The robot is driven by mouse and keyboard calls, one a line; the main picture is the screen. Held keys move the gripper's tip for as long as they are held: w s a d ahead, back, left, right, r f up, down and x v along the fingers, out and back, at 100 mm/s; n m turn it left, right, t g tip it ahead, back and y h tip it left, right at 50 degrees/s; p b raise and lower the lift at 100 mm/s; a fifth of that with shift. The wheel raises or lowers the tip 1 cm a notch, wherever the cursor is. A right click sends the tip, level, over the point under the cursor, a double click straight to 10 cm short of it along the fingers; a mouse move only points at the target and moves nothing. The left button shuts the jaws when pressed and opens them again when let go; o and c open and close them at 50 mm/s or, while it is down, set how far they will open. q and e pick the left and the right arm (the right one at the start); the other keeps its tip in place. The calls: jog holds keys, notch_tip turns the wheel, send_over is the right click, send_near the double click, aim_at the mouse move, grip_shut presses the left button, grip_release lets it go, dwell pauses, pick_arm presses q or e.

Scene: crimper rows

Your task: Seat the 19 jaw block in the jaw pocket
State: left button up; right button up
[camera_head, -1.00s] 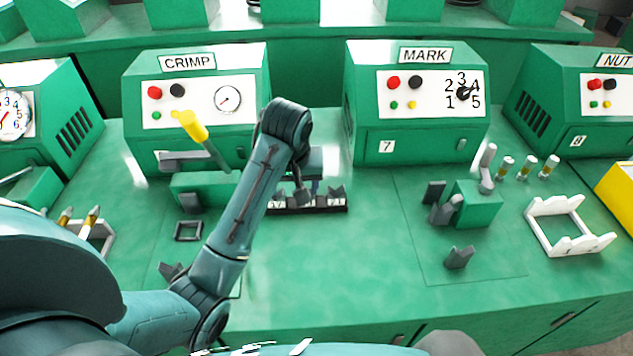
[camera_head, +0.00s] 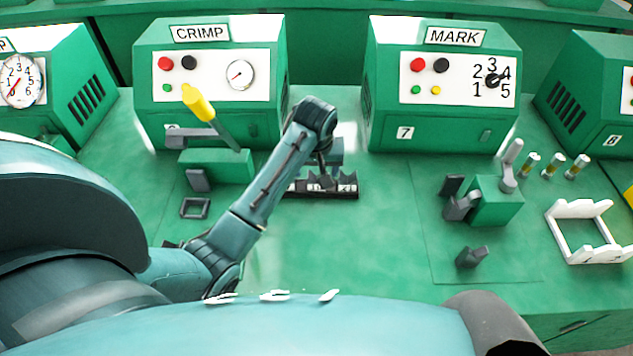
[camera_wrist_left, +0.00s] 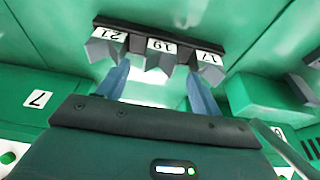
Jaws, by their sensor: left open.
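The dark jaw rack (camera_head: 345,193) stands on the bench in front of the gap between the CRIMP and MARK machines. In the left wrist view its labels 21, 19 and 17 show upside down. The 19 jaw block (camera_wrist_left: 160,58) is in the middle of the rack. My left gripper (camera_wrist_left: 160,90) is open and empty, its two blue fingers pointing at the rack on either side of the 19 block. In the head view my left gripper (camera_head: 328,160) is partly hidden by its own arm. A small dark square frame (camera_head: 195,208), possibly the jaw pocket, lies before the CRIMP lever.
The CRIMP machine (camera_head: 210,80) has a yellow-handled lever (camera_head: 202,108) in front. The MARK machine (camera_head: 440,85) stands right, with a green clamp fixture (camera_head: 497,203) and a white cradle (camera_head: 585,232) before it. The bench between rack and fixture is clear.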

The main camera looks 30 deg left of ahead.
aim_at(316, 181)
pick_arm(q)
jog(key=x, duration=0.4)
jog(key=shift+c, duration=0.5)
jog(key=shift+w, duration=0.1)
jog(key=c, duration=1.3)
jog(key=shift+o, duration=0.2)
